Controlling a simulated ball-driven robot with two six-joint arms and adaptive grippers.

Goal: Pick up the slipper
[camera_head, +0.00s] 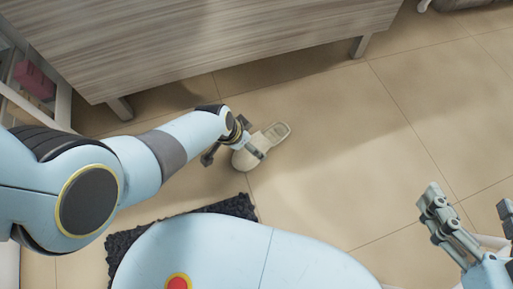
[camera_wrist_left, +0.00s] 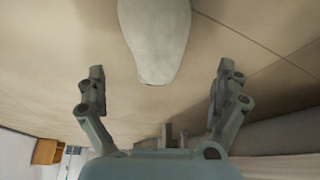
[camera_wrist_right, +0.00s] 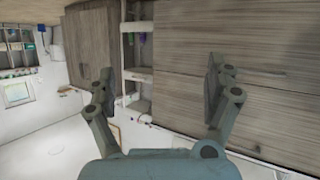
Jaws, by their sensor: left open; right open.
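The slipper (camera_head: 246,158) is pale beige and lies on the tiled floor in the head view. Its upper is toward my left gripper, and its open heel part points to the upper right. My left gripper (camera_head: 234,157) is open and right at the slipper's toe end, partly covering it. In the left wrist view, the slipper (camera_wrist_left: 155,40) shows at the top, ahead of and between the open fingers (camera_wrist_left: 155,85), with nothing held. My right gripper (camera_head: 475,222) is open and empty at the lower right of the head view, away from the slipper.
A wood-grain cabinet (camera_head: 200,45) on short legs stands behind the slipper. A dark shaggy mat (camera_head: 239,207) lies near my base. A white shelf (camera_head: 62,105) with a pink item is at the far left. The floor right of the slipper is clear.

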